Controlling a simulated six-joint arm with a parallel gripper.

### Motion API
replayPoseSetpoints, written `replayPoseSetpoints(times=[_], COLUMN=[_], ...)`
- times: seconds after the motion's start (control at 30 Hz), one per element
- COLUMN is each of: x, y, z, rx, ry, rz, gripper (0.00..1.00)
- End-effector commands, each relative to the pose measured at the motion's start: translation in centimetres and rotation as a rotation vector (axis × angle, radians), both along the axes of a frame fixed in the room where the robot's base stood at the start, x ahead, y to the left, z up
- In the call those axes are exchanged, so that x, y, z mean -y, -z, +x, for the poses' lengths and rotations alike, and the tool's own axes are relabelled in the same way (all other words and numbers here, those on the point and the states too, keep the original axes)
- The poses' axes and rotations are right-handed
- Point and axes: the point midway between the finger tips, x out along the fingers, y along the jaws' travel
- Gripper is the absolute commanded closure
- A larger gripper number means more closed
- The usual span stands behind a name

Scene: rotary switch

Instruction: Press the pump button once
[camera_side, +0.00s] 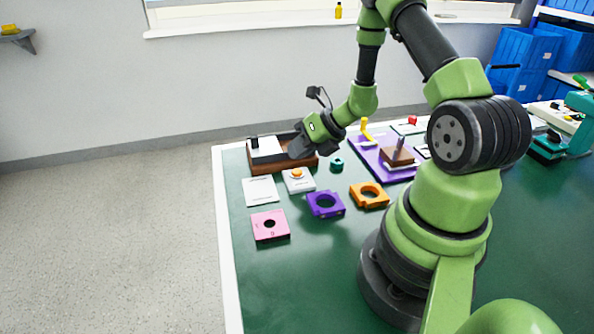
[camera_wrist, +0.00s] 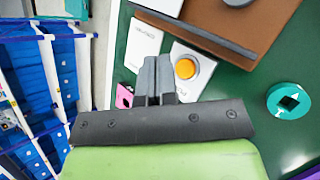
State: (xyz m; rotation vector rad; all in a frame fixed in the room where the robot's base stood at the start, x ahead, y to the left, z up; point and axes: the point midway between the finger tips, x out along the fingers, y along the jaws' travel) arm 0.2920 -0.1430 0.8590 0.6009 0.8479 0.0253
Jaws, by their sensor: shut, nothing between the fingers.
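The pump button is an orange round cap on a white square box; the cap shows in the side view (camera_side: 297,173) and in the wrist view (camera_wrist: 185,69). The white box (camera_side: 303,186) has some lettering on its front part. My gripper (camera_side: 297,152) is shut and empty, above and behind the button in the side view. In the wrist view my gripper's fingers (camera_wrist: 155,70) are together, just left of the orange cap. They cover part of the box's left edge. I see a gap between fingers and cap in the side view.
A brown tray (camera_side: 262,170) with a white block stands behind the button. A white card (camera_side: 260,191), a pink block (camera_side: 271,232), a purple ring block (camera_side: 326,205), an orange block (camera_side: 369,195) and a teal knob (camera_side: 337,164) lie around it. The green table's front is clear.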

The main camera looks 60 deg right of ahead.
Motion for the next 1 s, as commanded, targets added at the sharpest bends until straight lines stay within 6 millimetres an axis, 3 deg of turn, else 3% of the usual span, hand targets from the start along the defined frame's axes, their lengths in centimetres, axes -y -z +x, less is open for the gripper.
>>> replayPoseSetpoints(times=[0.23, 1.0], x=[-0.01, -0.01], y=[1.4, 1.44], z=[-0.02, -0.02], rx=[0.0, 0.0], ry=[0.0, 0.0], rz=[-0.001, -0.001], gripper=[1.0, 1.0])
